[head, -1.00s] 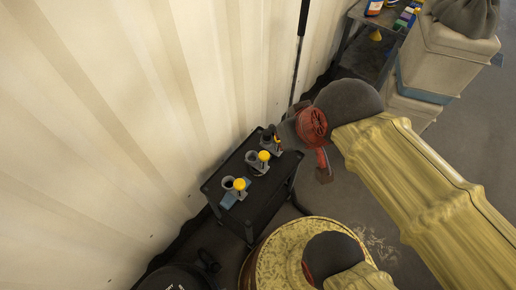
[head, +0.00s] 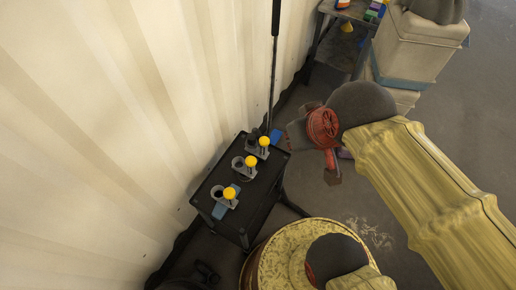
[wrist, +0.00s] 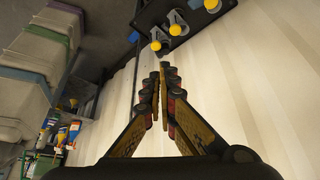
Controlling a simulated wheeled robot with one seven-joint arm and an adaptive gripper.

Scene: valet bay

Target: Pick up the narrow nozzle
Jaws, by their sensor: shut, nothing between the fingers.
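Three yellow round-topped pieces stand in grey holders in a row on a small black stand: a near one (head: 229,193), a middle one (head: 250,161) and a far one (head: 264,141). They also show at the top of the wrist view, the lowest one there (wrist: 156,46) just above my fingertips in the picture. I cannot tell which piece is the narrow nozzle. My gripper (wrist: 162,68) is shut and empty, its fingers meeting at the tips.
The black stand (head: 240,228) is beside a pale ribbed wall (head: 90,130). A yellow drum (head: 262,268) stands in front of it. A thin dark pole (head: 273,70) rises behind it. A shelf unit (head: 336,55) and pale bins (head: 415,50) are at the back right.

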